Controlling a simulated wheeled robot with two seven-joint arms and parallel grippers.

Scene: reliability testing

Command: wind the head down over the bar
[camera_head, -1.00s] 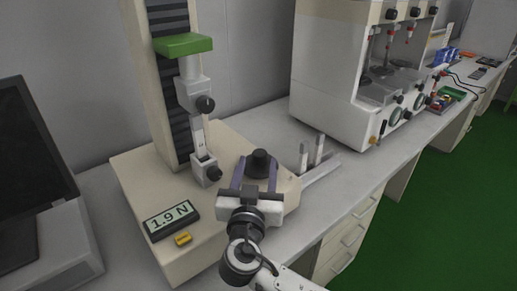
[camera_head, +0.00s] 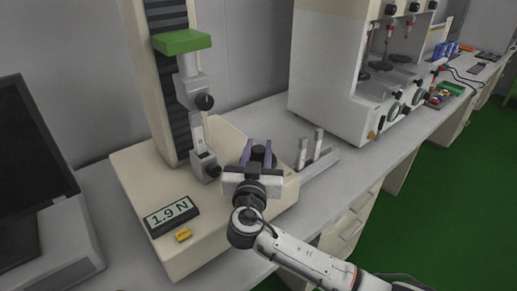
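The testing machine has a cream base and column (camera_head: 150,85). Its green head (camera_head: 182,41) sits high on the column, with a grey grip (camera_head: 190,88) and black screw hanging under it. A thin light bar (camera_head: 197,134) stands upright between this grip and the lower clamp (camera_head: 204,165); whether the upper grip encloses its end is unclear. A black knob (camera_head: 258,154) is on the base's right side. My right gripper (camera_head: 257,150) is around it, purple fingers closed in on both sides. My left gripper is out of view.
Metal upright pieces in a rack (camera_head: 312,150) stand just right of the base. A yellow button (camera_head: 183,235) is below the display. A dark monitor (camera_head: 35,160) is at left, and a large white instrument (camera_head: 335,75) behind right. The bench front is clear.

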